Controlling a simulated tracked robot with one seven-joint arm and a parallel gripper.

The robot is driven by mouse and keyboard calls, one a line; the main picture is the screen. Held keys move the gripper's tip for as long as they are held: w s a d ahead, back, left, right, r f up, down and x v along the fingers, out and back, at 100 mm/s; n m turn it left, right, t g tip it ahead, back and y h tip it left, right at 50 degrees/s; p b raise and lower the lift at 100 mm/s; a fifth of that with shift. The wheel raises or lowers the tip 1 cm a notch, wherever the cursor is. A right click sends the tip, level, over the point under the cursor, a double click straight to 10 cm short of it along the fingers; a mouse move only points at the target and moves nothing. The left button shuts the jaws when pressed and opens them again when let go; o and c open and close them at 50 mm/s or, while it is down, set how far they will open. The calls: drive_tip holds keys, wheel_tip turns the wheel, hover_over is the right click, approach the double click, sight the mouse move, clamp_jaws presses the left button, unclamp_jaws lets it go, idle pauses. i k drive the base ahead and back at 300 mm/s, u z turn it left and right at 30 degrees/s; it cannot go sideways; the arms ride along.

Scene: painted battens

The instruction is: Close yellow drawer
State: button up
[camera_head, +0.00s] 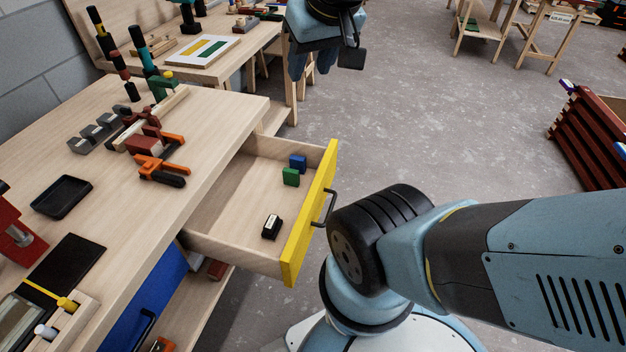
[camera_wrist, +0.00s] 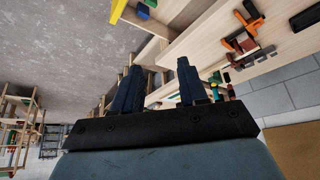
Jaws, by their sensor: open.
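The yellow drawer (camera_head: 311,210) stands pulled out from the workbench, its yellow front facing right in the head view. A dark bar handle (camera_head: 328,207) is on that front. Inside lie a blue block (camera_head: 298,162), a green block (camera_head: 291,177) and a small black and white item (camera_head: 271,227). My gripper (camera_head: 312,66) is beyond the drawer, near the top of the head view, apart from it. In the wrist view its two fingers (camera_wrist: 159,68) are spread with nothing between them. A bit of the yellow front (camera_wrist: 118,10) shows at that view's top edge.
The workbench (camera_head: 225,110) carries clamps (camera_head: 160,160) and a black tray (camera_head: 62,197). A blue drawer front (camera_head: 145,300) is below its top. My arm passes close to the handle on the right. A second bench (camera_head: 235,50) stands behind; open floor (camera_head: 450,120) lies right.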

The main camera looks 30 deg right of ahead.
sight(227, 225)
drive_tip(key=u, duration=0.85)
drive_tip(key=i, duration=0.1)
drive_tip(key=z, duration=1.75)
drive_tip(key=k, duration=1.4)
drive_tip(key=u, duration=0.6)
drive_tip(key=i, duration=1)
drive_tip(key=z, duration=0.1)
